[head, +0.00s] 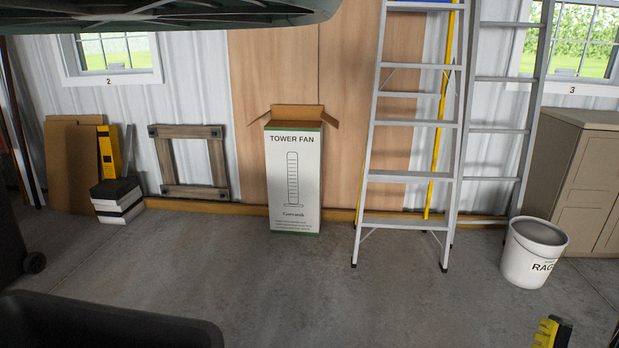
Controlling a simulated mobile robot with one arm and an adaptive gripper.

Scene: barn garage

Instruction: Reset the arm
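The task names no object other than my arm.
A tower fan box (293,180), a ladder (412,125), a white rag bucket (533,255) and a beige cabinet (572,180) stand along the wall. A dark rounded shape (100,322) fills the lower left. A dark green shape (170,15) hangs overhead. The middle floor is clear.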

